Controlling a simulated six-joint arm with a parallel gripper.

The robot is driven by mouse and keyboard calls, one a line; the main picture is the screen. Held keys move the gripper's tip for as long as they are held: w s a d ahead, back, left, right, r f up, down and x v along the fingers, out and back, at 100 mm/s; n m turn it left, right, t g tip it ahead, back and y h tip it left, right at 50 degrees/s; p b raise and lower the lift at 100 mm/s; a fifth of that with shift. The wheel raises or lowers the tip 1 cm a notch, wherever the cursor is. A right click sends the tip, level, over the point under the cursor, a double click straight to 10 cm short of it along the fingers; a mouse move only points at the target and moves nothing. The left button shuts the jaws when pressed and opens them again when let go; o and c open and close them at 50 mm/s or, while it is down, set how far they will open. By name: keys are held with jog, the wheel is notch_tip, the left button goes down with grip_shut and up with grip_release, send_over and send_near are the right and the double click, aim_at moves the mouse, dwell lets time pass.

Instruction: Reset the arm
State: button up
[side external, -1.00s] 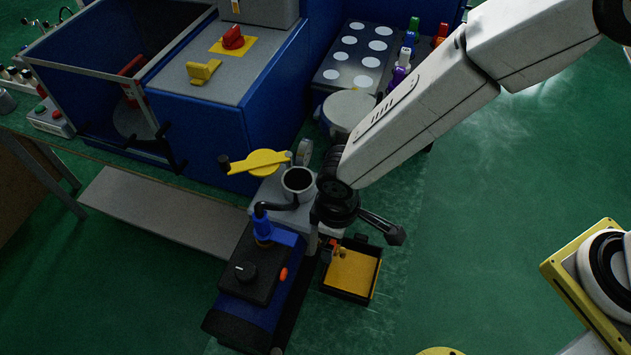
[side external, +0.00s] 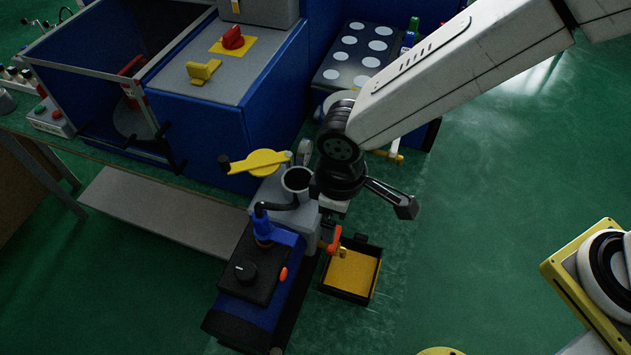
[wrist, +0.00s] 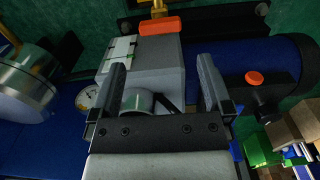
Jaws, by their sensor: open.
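My gripper (wrist: 161,72) is open and empty in the wrist view, its two dark fingers apart. Between and beyond them is the grey crimping press head (wrist: 158,65), with an orange piece (wrist: 160,26) and a brass part at its far end. In the side view my black wrist is above the right side of the press (side external: 268,190), and my fingertips are hidden or too dark to make out. I cannot tell if any finger touches the press.
The blue press body carries a black box with an orange button (side external: 283,274). A yellow lever (side external: 262,162) projects at the back left. A blue cabinet (side external: 225,130) and a panel with white discs (side external: 355,55) stand behind.

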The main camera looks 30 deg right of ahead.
jog(key=shift+d+r, duration=0.1)
dwell(0.3)
jog(key=shift+w+d+r, duration=0.1)
jog(key=shift+w+d, duration=0.1)
jog(key=shift+d, duration=0.1)
jog(key=s+d+r+m+t, duration=0.1)
jog(key=d+m, duration=0.3)
jog(key=d, duration=1)
jog(key=d+r+m+t, duration=0.1)
jog(key=d+r+m, duration=0.2)
jog(key=d, duration=1.2)
jog(key=shift+s+m+t, duration=0.3)
jog(key=shift+s+m, duration=0.1)
jog(key=shift+m, duration=0.5)
jog(key=shift+r, duration=0.1)
